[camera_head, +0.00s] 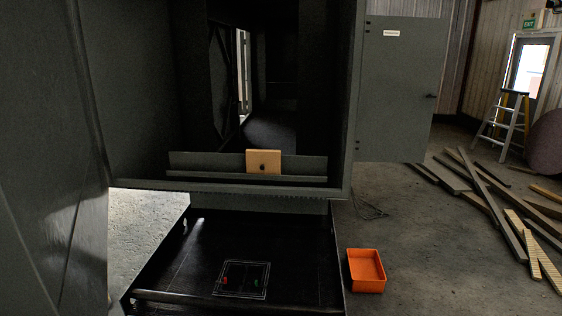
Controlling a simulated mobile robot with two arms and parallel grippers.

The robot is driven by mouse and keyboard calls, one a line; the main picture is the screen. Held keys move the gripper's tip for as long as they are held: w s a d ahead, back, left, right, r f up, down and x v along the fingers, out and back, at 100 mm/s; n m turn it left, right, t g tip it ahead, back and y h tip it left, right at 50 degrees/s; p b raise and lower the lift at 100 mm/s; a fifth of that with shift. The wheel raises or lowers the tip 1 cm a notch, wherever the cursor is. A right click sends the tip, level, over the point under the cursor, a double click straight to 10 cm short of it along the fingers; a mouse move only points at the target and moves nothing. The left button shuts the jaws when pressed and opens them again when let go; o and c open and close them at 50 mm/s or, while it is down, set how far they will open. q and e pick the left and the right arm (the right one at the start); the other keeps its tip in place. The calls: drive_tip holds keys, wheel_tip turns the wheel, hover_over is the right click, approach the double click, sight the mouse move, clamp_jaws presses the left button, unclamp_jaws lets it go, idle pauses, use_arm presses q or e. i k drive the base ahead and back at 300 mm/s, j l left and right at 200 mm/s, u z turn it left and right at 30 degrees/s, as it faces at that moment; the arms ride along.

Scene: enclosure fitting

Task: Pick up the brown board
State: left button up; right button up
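The brown board (264,157) is a small, light brown square with a dark spot low in its middle. It stands upright at a grey ledge (212,164) inside the open grey enclosure (160,115). Its front and top edge show, and its back is hidden. Neither of my grippers is in view, and nothing is seen touching the board except the ledge.
A black work surface (190,262) below has a white outlined square with small red and green items. An orange bin (366,272) stands to its right. The enclosure's open door (398,95) is at right.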

sight(258, 160)
drive_tip(key=i+l, duration=0.8)
drive_tip(key=l, duration=0.2)
drive_tip(key=i+j, duration=1.15)
drive_tip(key=j, duration=0.2)
